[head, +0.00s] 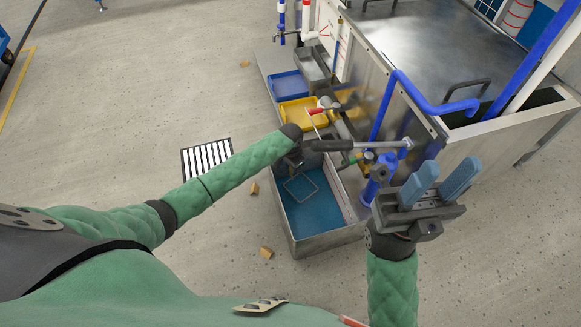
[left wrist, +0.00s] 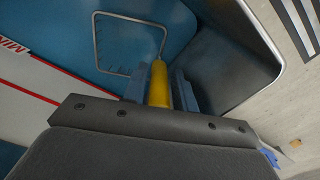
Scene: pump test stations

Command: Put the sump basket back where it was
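The sump basket (head: 300,188) shows in the head view as a thin wire square low over the blue liquid of the near sump tank (head: 318,243). In the left wrist view its wire rim (left wrist: 97,42) meets a yellow grip (left wrist: 159,84). My left gripper (head: 294,160) points down over the tank. In the left wrist view its blue fingers (left wrist: 160,88) stand closely on both sides of the yellow grip and appear shut on it. How deep the basket sits is hard to tell. My right gripper (head: 446,176) is wide open and empty, right of the tank.
A yellow tray (head: 304,112) and a blue tray (head: 289,86) lie behind the tank. Pipes and a lever (head: 350,146) stand right of it. The tank wall bears a red MIN line (left wrist: 60,83). A floor grate (head: 206,158) and small wooden blocks (head: 265,252) lie left.

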